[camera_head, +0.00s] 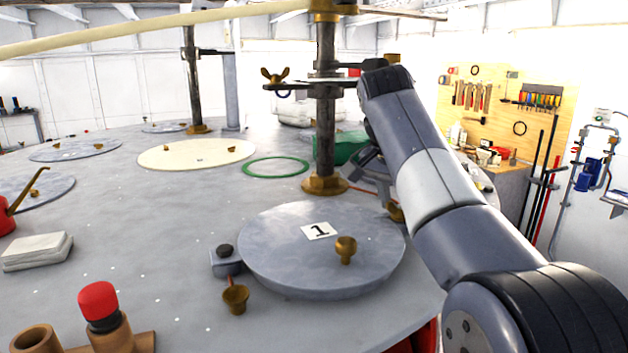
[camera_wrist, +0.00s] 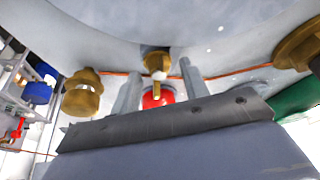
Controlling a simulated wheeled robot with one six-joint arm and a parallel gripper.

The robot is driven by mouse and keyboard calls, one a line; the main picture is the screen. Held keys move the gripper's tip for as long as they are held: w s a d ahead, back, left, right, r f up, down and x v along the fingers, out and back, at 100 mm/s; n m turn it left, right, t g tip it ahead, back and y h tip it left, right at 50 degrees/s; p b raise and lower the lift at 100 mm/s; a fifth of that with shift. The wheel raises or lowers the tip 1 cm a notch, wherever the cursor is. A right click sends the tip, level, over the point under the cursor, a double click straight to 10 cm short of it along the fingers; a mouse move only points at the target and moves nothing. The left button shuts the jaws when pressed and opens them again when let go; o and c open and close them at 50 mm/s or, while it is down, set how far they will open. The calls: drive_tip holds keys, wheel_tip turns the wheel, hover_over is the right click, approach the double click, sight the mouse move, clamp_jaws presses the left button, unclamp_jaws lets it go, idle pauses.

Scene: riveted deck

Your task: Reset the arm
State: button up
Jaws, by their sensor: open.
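My arm (camera_head: 430,170) rises from the lower right of the head view and bends over at its top. My gripper (camera_wrist: 160,70) shows in the wrist view as two grey fingers, spread apart. A brass fitting (camera_wrist: 157,64) and a red part (camera_wrist: 158,97) appear between or beyond the fingers. I cannot tell how far off they are, and I see nothing clamped. In the head view the gripper is mostly hidden behind my arm, near the right edge of the deck.
A round lid marked 1 (camera_head: 285,255) with a brass knob (camera_head: 346,249) lies left of my arm on the grey deck (camera_head: 140,270). A vertical post (camera_head: 326,140) stands behind it. A green ring (camera_head: 276,167) lies farther back. A brass cup (camera_head: 235,298) and a red-capped fitting (camera_head: 98,300) are in front.

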drive_tip(key=shift+s+d+n+t, duration=0.1)
drive_tip(key=shift+s+n+t, duration=0.15)
drive_tip(key=shift+n, duration=0.65)
drive_tip(key=shift+w+n+t+y, duration=0.1)
drive_tip(key=shift+n+t+y, duration=0.15)
drive_tip(key=shift+n+y, duration=1)
drive_tip(key=shift+r+n+h, duration=0.15)
drive_tip(key=shift+n+h, duration=0.2)
